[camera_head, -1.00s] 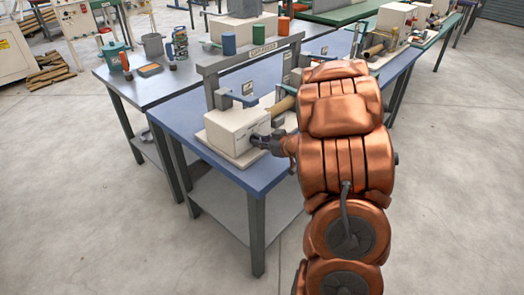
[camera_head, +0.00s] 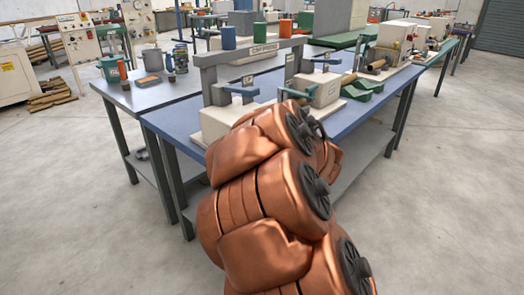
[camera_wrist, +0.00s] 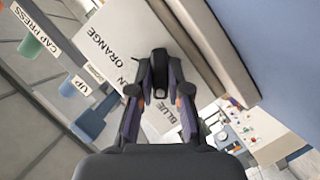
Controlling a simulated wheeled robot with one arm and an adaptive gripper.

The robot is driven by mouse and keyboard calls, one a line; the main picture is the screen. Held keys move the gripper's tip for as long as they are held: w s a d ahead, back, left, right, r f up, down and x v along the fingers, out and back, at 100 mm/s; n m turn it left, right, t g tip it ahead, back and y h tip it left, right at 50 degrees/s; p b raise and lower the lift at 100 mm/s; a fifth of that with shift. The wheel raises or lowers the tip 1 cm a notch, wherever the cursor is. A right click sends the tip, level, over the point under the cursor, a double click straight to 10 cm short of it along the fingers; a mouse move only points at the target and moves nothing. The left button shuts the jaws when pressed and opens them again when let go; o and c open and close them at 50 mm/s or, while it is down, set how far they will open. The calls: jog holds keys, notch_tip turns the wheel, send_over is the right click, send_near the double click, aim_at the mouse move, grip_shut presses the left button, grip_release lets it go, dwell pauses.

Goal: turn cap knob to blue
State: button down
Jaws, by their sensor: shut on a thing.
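In the wrist view, my gripper (camera_wrist: 160,95) is shut on a black cap knob (camera_wrist: 160,65), with one finger on each side of it. The knob sits on the pale face of the press box (camera_wrist: 115,40). Printed words ring the knob: ORANGE (camera_wrist: 105,45), a partly covered word ending in N, and BLUE (camera_wrist: 170,112). The fingers and knob cover part of the lettering. I cannot tell exactly which word the knob points to. In the head view, the white press box (camera_head: 214,122) stands on the blue table, and my arm hides the knob and gripper.
The press frame carries a CAP PRESS sign (camera_head: 265,48). Blue and orange cylinders stand behind it, including a blue one (camera_head: 229,38). A grey table (camera_head: 135,98) with a mug adjoins at left.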

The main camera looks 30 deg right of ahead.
jog(key=shift+a+n+b, duration=0.1)
jog(key=shift+n+b, duration=0.4)
jog(key=shift+b, duration=0.2)
jog(key=shift+w+r+h, duration=0.1)
jog(key=shift+h, duration=0.2)
jog(key=c, duration=1.1)
grip_release()
